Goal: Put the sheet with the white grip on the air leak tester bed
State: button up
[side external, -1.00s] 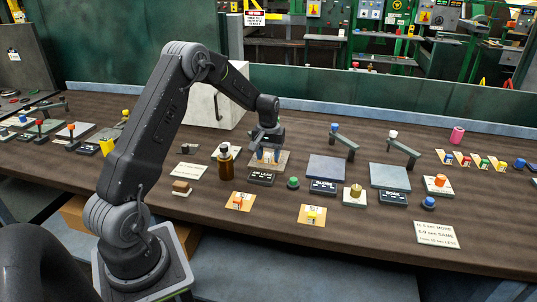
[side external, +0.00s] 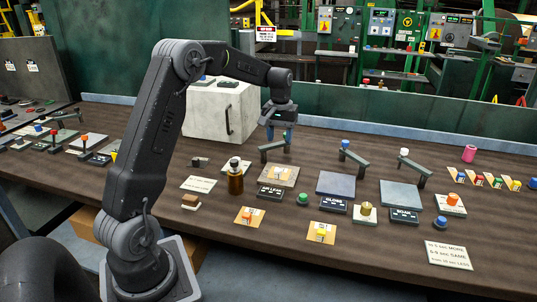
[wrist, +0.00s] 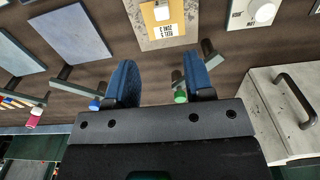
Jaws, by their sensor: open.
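An orange-yellow sheet with a white grip (wrist: 162,12) and a printed label lies on the grey air leak tester bed (wrist: 143,35). The bed also shows in the side view (side external: 269,179), behind the dark AIR LEAK sign (side external: 271,193). My gripper (side external: 279,136) is open and empty, raised above and behind the bed, near the tester's grey lever (side external: 268,151). In the wrist view my gripper's two blue fingers (wrist: 160,65) are spread apart. The lever's green knob (wrist: 180,97) shows between them, and the sheet is beyond the fingertips.
Beds with blue-knobbed (side external: 346,144) and white-knobbed (side external: 404,152) levers stand to the right. A brown bottle (side external: 235,182) stands left of the air leak bed. Sheets with orange (side external: 247,215) and yellow (side external: 321,232) grips lie in front. A white cabinet (side external: 205,112) stands behind.

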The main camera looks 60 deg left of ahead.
jog(key=s+d+r+m+t, duration=0.1)
jog(key=s+d+r, duration=0.2)
jog(key=d, duration=0.2)
jog(key=s+d+r+m+t, duration=0.1)
jog(key=s+d+r+m, duration=0.1)
jog(key=s+d+r, duration=0.3)
jog(key=s+d+r+m, duration=0.1)
jog(key=d+r, duration=0.1)
jog(key=d, duration=0.4)
jog(key=s+d+f+m+t, duration=0.1)
jog(key=s+d+m, duration=0.1)
jog(key=s+d, duration=0.3)
jog(key=s+d+m+t, duration=0.2)
jog(key=s+d, duration=0.3)
jog(key=s, duration=0.5)
jog(key=shift+s+d+f+m+t, duration=0.2)
jog(key=shift+d+f+m+t, duration=0.1)
jog(key=shift+f+m, duration=0.1)
